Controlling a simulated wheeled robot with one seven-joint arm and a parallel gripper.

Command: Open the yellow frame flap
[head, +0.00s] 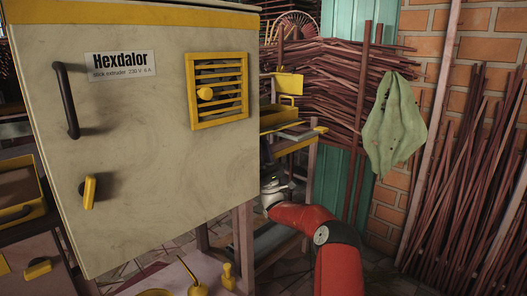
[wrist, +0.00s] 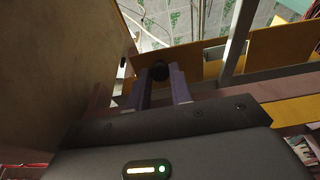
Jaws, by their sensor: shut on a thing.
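In the wrist view, my gripper (wrist: 161,82) has its fingers closed around a small dark knob (wrist: 160,70). The knob sits against a yellow-brown panel (wrist: 208,68), which appears to be the flap. The panel's full outline is hidden by the fingers and the wide surface on the left. In the head view, my red arm reaches up behind the right edge of the grey Hexdalor cabinet (head: 150,150), and the fingertips and the held knob are hidden there. The cabinet front also bears a yellow slatted frame (head: 218,88) with a yellow knob, untouched by my gripper.
A broad tan surface (wrist: 60,55) stands close on the left of my gripper. A yellow-edged bench (head: 290,145) is behind the cabinet. Bundles of brown sticks (head: 330,75), a green cloth (head: 394,125) and a brick wall are at the right. Tiled floor shows below.

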